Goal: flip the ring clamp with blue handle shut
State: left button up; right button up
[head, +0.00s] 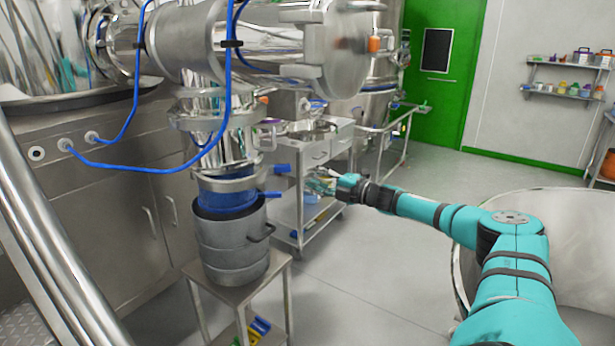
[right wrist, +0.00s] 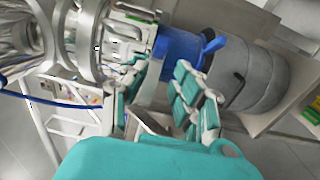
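The ring clamp (head: 230,184) is a silver band around the joint between the steel pipe and the blue sleeve above the grey drum. I cannot tell how far the ring stands open. My right gripper (head: 318,183) is right of the handle and appears apart from it. In the right wrist view its teal fingers (right wrist: 160,76) are spread with nothing between them, pointing towards the sleeve (right wrist: 178,46). My left gripper is not in view.
The grey drum (head: 232,245) stands on a small steel stand (head: 195,272). A large steel vessel (head: 340,50) hangs above, with a blue hose (head: 228,75). A steel cart (head: 335,145) stands behind my gripper. Open floor (head: 365,280) lies right of the stand.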

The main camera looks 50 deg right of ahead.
jog(key=a+p, duration=0.1)
jog(key=s+a+p, duration=0.1)
jog(key=a, duration=0.1)
jog(key=shift+s+a+f+y+p, duration=0.1)
jog(key=shift+s+f+y+p, duration=0.2)
jog(key=shift+p, duration=0.1)
grip_shut()
jog(key=p, duration=0.2)
send_near(271, 167)
jog(key=shift+w+a, duration=0.9)
jog(key=shift+w, duration=1.05)
jog(key=shift+w+d, duration=0.35)
jog(key=shift+w, duration=0.15)
